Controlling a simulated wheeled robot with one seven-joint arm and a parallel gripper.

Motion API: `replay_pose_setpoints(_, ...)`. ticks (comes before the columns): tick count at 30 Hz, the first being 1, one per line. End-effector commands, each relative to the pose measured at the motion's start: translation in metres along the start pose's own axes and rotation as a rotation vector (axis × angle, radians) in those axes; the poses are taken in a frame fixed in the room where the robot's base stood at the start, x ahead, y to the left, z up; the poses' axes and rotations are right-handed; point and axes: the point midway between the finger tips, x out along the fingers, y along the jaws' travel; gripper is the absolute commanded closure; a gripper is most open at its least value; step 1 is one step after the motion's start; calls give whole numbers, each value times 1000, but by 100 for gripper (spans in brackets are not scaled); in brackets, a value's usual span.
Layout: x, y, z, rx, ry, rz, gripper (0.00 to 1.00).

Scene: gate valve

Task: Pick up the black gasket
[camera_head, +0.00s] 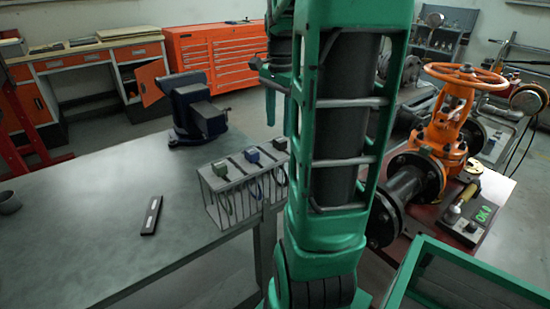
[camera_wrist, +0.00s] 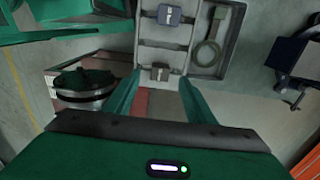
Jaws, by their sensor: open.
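A wire rack (camera_head: 215,205) on the bench's right edge holds several gaskets under coloured blocks. The black gasket's black block (camera_head: 279,144) is at the rack's right end, beside a blue block (camera_head: 253,155) and a green one (camera_head: 220,167). In the wrist view the black block (camera_wrist: 160,72) appears between my gripper's (camera_wrist: 160,76) two green fingertips, with the blue block (camera_wrist: 168,14) beyond it. The gripper is open and empty. Its height over the block is hard to judge. In the head view a green finger shows just above the rack; my arm hides the rest.
A blue vise (camera_head: 195,105) stands behind the rack. A dark bar (camera_head: 152,215) lies on the bench, whose left part is mostly clear.

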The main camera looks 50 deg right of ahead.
Motion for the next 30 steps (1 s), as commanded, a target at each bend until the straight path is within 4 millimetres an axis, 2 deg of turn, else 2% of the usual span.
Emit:
replay_pose_setpoints(10, 44, -3, -4, -1, -1, 2, 50)
replay_pose_setpoints(19, 49, -3, -4, -1, 0, 0, 50)
replay_pose_setpoints(20, 49, -3, -4, -1, 0, 0, 52)
replay_pose_setpoints(26, 49, -3, -4, -1, 0, 0, 100)
replay_pose_setpoints(30, 48, -3, -4, -1, 0, 0, 100)
